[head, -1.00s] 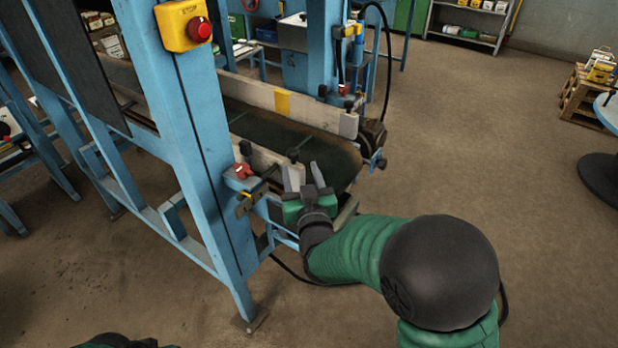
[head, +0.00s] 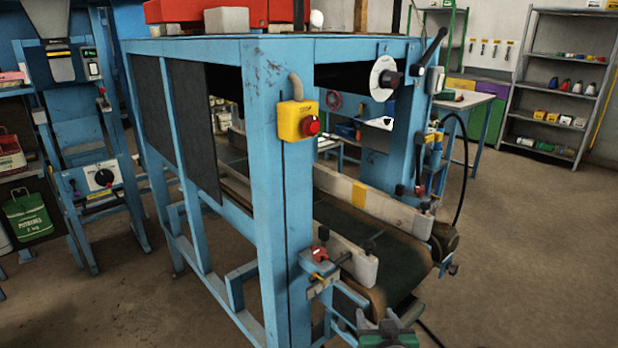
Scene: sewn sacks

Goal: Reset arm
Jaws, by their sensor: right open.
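My right gripper (head: 382,320) shows at the bottom edge, just in front of the near end of the conveyor belt (head: 385,262). It is green and dark with pale fingers, and its jaws are open with nothing seen between them. The rest of the right arm is below the picture. My left gripper and arm are not in view.
The blue machine frame (head: 268,200) stands close in front, with a yellow box and red button (head: 298,121) on its post. Shelves (head: 555,85) stand at the back right. The floor (head: 540,260) at the right is clear.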

